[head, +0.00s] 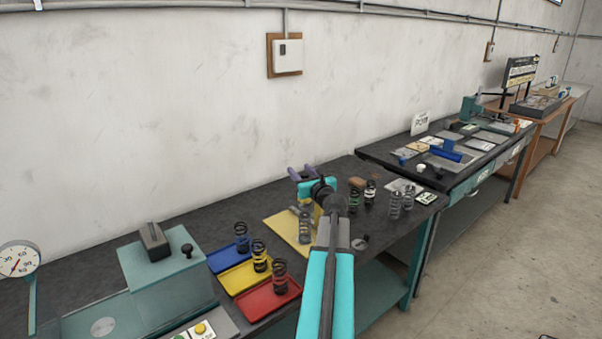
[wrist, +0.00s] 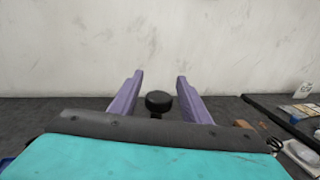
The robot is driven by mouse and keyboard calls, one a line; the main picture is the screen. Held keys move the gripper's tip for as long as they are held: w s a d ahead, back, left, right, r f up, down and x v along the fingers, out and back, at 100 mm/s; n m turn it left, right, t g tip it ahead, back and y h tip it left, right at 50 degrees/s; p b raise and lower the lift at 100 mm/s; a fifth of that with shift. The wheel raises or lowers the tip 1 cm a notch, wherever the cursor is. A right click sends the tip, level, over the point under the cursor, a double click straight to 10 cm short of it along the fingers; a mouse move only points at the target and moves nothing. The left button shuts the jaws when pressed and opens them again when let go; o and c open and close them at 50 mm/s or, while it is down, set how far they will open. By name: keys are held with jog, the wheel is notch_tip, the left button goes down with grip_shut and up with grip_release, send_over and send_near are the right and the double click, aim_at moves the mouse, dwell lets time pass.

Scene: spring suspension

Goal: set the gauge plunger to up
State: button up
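My gripper (head: 300,172) is open, its two purple fingers pointing towards the wall over the middle of the bench. In the wrist view the gripper (wrist: 160,76) shows a black round knob (wrist: 159,101) between and slightly below the fingers, with a gap on each side. It looks like a plunger's head, but I cannot tell for sure. In the head view my arm and gripper hide it. A yellow mat (head: 278,234) lies below my gripper, with a spring (head: 305,228) and partly hidden fixture parts on it. No gauge plunger is clearly identifiable in the head view.
Blue (head: 226,260), yellow (head: 243,279) and red (head: 268,299) trays hold springs. A teal fixture (head: 165,270) with a black knob (head: 187,250) and a dial (head: 18,260) stand left. Several springs stand right of my arm. A second bench (head: 375,152) lies beyond.

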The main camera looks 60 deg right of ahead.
jog(key=shift+s+a, duration=0.1)
jog(key=shift+s, duration=0.05)
jog(key=b+v, duration=0.4)
jog(key=v, duration=0.7)
jog(key=shift+f, duration=0.2)
jog(key=shift+s+a+b, duration=0.15)
jog(key=shift+s+b, duration=0.05)
jog(key=shift+b, duration=0.3)
jog(key=shift+s+b, duration=0.1)
jog(key=shift+b, duration=0.2)
jog(key=s+a+b, duration=0.1)
jog(key=b, duration=0.2)
jog(key=shift+s, duration=0.1)
jog(key=shift+s+b, duration=0.1)
jog(key=shift+b, duration=0.25)
jog(key=shift+r, duration=0.25)
